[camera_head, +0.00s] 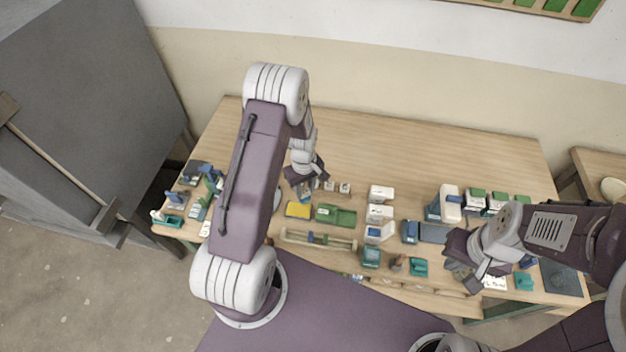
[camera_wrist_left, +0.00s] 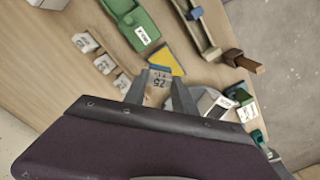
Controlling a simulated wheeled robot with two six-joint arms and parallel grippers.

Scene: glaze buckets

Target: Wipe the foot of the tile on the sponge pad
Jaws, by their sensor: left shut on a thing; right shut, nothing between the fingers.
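My left gripper (camera_head: 304,194) is shut on a small blue-grey tile with a number label, which shows between the fingers in the left wrist view (camera_wrist_left: 160,78). The yellow sponge pad (camera_head: 298,210) lies on the table just in front of this gripper. In the left wrist view the pad (camera_wrist_left: 168,60) shows just beyond the tile, partly hidden by it. I cannot tell whether the tile touches the pad. My right gripper (camera_head: 481,279) is shut and empty over the right front of the table.
A green labelled tray (camera_head: 337,215) lies right of the pad, with a wooden rack (camera_head: 318,240) in front. Small labelled blocks (camera_head: 345,188) stand behind. White containers (camera_head: 381,193) and teal buckets (camera_head: 371,257) stand further right. The back of the table (camera_head: 400,150) is clear.

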